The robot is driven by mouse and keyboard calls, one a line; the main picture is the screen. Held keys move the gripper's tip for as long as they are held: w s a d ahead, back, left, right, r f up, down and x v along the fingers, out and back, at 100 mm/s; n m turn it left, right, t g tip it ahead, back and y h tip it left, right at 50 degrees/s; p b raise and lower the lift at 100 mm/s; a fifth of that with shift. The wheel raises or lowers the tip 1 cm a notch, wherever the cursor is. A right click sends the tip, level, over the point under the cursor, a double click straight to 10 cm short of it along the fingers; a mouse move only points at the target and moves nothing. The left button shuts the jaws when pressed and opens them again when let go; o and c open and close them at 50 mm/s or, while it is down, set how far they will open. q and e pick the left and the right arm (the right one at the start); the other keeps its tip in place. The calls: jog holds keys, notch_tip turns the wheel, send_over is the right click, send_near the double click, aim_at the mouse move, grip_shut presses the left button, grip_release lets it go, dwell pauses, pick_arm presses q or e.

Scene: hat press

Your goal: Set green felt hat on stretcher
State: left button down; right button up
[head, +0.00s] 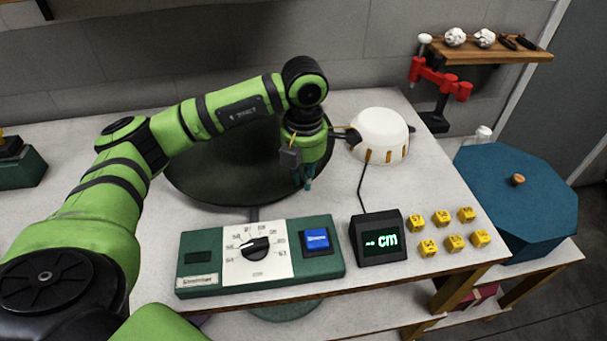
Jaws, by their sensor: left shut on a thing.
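The green felt hat (192,185) is a wide, very dark green round shape behind my left arm, which hides much of it. My left gripper (307,184) points down at the hat's right side and is shut on its brim; the exact contact is hard to see. The stretcher (381,130) appears to be the white dome with gold slots, just right of the hat and gripper. Its top is bare. My right gripper is not in view.
A green control panel (208,257) with a dial and blue button stands in front. A small cm display (378,252) is cabled toward the dome. Several yellow number cubes (428,248) lie right of it. A blue octagonal box (520,215) and a red clamp (436,78) stand further right.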

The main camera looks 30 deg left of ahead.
pick_arm(q)
jog(key=c, duration=1.2)
grip_release()
